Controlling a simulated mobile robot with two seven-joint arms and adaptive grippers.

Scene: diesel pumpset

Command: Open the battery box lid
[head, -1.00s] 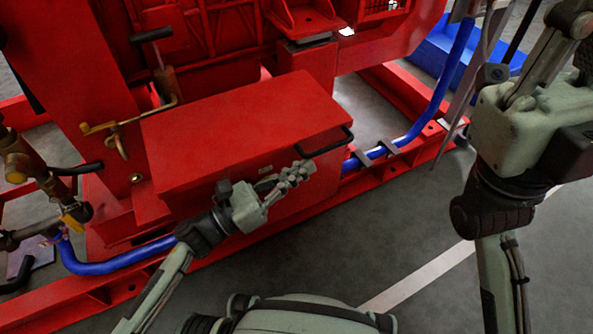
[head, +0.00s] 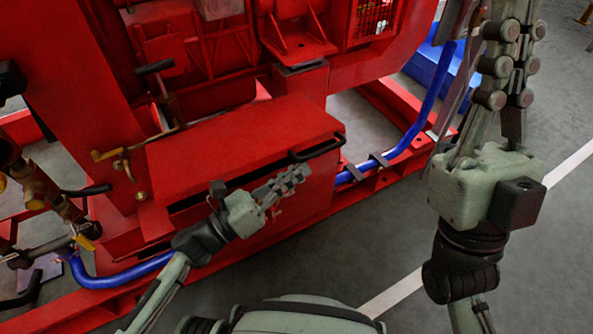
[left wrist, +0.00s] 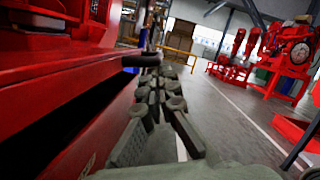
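The red battery box (head: 290,205) stands on the red frame. Its red lid (head: 235,137) is tilted up a little at the front, with a dark gap along the front edge. The lid (left wrist: 60,50) and this gap also show in the left wrist view. The black handle (head: 317,149) is on the lid's right end. My left gripper (head: 300,174) is in front of the box, its fingertips just below the handle; its fingers look together, with nothing seen between them. My right gripper (head: 520,40) is raised at the upper right, far from the box, its finger opening unclear.
A blue hose (head: 408,140) runs past the box's right side. Brass valves and pipes (head: 40,190) stand at the left. The red base rail (head: 320,228) runs below the box. Grey floor (head: 370,240) in front is clear.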

